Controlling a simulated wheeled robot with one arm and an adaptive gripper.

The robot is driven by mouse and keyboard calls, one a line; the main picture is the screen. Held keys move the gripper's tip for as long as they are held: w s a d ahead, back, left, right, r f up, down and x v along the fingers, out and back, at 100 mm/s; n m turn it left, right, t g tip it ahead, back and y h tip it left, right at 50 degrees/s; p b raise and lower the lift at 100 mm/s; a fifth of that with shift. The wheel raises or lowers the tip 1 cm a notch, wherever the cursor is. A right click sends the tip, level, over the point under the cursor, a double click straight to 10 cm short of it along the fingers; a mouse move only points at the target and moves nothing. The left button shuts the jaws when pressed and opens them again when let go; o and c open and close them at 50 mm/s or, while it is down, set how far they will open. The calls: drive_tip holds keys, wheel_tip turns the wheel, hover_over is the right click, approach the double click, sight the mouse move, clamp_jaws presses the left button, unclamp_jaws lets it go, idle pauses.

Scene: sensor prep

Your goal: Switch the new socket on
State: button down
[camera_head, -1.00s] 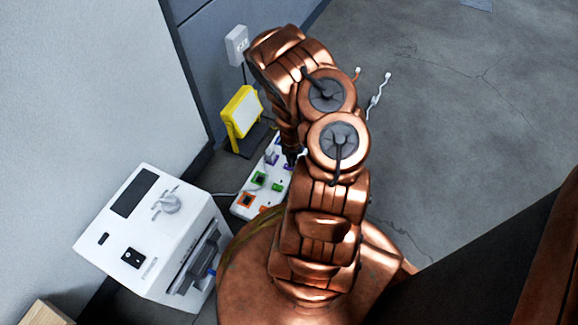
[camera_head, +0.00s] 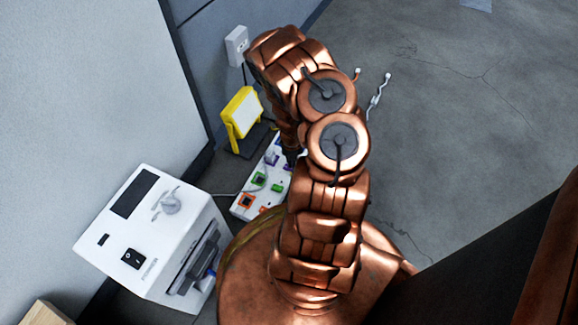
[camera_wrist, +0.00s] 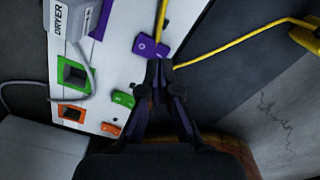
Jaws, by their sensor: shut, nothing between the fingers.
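The white power strip (camera_wrist: 95,75) runs through the wrist view, with coloured sockets and a switch beside each. A plug labelled DRYER (camera_wrist: 72,18) sits over the purple socket, (camera_wrist: 101,20) which it partly hides. The purple switch (camera_wrist: 150,46) lies just past my fingertips. The green switch (camera_wrist: 123,99) and orange switch (camera_wrist: 110,129) are to the left of my fingers. My gripper (camera_wrist: 158,68) is shut and empty, its tips at the purple switch's near edge; whether they touch it I cannot tell. In the head view the strip (camera_head: 246,207) is partly hidden by my arm.
A white machine (camera_head: 150,235) with a knob stands left of the strip. A yellow lamp (camera_head: 241,112) stands behind it, below a wall outlet (camera_head: 236,45). A yellow cable (camera_wrist: 240,52) crosses beside my fingertips. The floor at the right is mostly clear.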

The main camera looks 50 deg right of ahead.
drive_tip(key=shift+f+b, duration=0.9)
drive_tip(key=shift+f, duration=0.35)
idle(1.1)
drive_tip(key=shift+r, duration=0.15)
drive_tip(key=shift+r+p, duration=1.4)
drive_tip(key=shift+r, duration=2)
